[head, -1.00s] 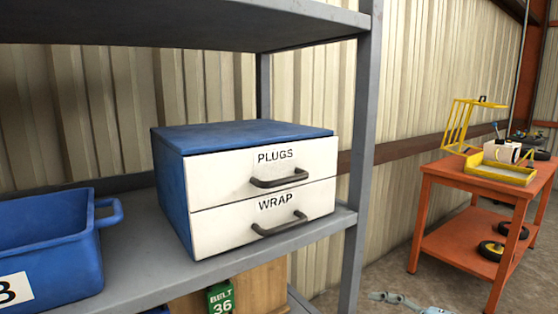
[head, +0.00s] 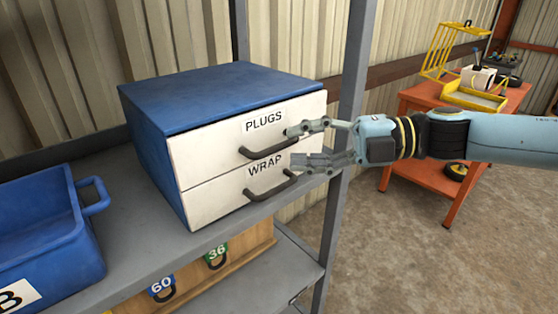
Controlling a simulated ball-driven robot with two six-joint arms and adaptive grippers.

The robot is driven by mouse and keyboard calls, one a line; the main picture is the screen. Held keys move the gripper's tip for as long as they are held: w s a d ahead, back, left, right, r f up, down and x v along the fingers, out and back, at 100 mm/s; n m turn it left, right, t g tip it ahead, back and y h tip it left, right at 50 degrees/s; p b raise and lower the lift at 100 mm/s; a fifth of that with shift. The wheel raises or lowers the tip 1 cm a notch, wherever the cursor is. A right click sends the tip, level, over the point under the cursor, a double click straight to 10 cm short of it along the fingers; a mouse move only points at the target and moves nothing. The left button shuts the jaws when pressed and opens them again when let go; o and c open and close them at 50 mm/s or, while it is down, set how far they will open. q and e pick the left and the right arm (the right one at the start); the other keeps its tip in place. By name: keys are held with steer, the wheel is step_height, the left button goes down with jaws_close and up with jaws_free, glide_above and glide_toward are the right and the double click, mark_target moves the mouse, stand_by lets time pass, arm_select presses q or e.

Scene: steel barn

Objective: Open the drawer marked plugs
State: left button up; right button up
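A blue cabinet (head: 215,84) with two white drawers stands on a grey shelf. The upper drawer (head: 205,150), marked PLUGS, is shut and has a dark bar handle (head: 268,148). The lower drawer (head: 215,197), marked WRAP, is also shut, with its own handle (head: 271,187). My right gripper (head: 301,146) reaches in from the right, level with the drawer fronts. Its fingers are spread apart, one near the right end of the PLUGS handle and one lower, by the WRAP drawer. I cannot tell whether they touch the front. My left gripper is not in view.
A blue bin (head: 45,240) with a side handle stands on the shelf at left. A grey shelf post (head: 346,120) rises just right of the cabinet, behind my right gripper. Tags 60 and 36 hang below. An orange table (head: 408,103) stands farther right.

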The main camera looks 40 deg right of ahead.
mark_target(285, 146)
steer(key=shift+x, duration=1.95)
steer(key=shift+r, duration=0.1)
jaws_close()
